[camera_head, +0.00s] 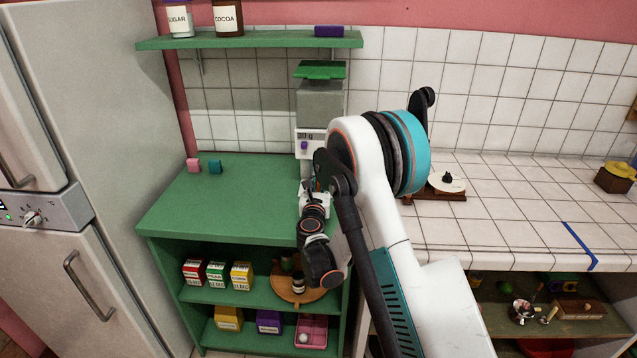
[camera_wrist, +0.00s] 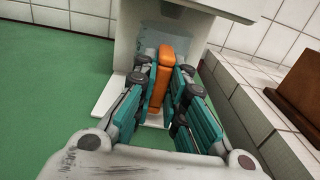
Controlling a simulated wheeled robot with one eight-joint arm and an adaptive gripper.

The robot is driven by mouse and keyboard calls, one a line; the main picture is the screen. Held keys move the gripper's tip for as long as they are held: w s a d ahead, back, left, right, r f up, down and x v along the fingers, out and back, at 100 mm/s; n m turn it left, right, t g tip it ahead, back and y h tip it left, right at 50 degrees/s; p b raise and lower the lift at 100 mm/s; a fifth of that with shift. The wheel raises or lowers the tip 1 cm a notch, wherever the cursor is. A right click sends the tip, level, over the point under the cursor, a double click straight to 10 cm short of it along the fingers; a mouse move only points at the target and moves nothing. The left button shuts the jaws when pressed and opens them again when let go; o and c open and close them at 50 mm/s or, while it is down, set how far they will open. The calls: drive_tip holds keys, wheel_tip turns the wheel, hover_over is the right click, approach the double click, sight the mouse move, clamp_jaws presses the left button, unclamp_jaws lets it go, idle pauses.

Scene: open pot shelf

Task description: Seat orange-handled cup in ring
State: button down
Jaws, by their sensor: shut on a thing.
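My gripper (camera_wrist: 159,88) is shut on the upright orange handle (camera_wrist: 161,75) of the cup, with teal finger pads on both sides. The cup body (camera_wrist: 147,52) is a greyish, see-through shape just beyond the fingertips, under the machine's overhang; most of it is hidden. The white and grey machine (camera_head: 320,105) with a green lid stands at the back of the green counter. Its pale base (camera_wrist: 112,100) lies below the cup. I cannot make out the ring, or whether the cup touches it. In the head view my gripper (camera_head: 312,192) is in front of the machine, partly covered by my arm.
A tiled ledge (camera_wrist: 245,110) rises close on the right. A green shelf (camera_head: 260,39) hangs above.

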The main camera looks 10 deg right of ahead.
drive_tip(key=shift+f, duration=0.1)
drive_tip(key=c, duration=1.6)
unclamp_jaws()
drive_tip(key=shift+o, duration=0.2)
drive_tip(key=shift+s, duration=0.1)
drive_tip(key=v, duration=0.7)
drive_tip(key=shift+s, duration=0.15)
drive_tip(key=shift+a, duration=0.1)
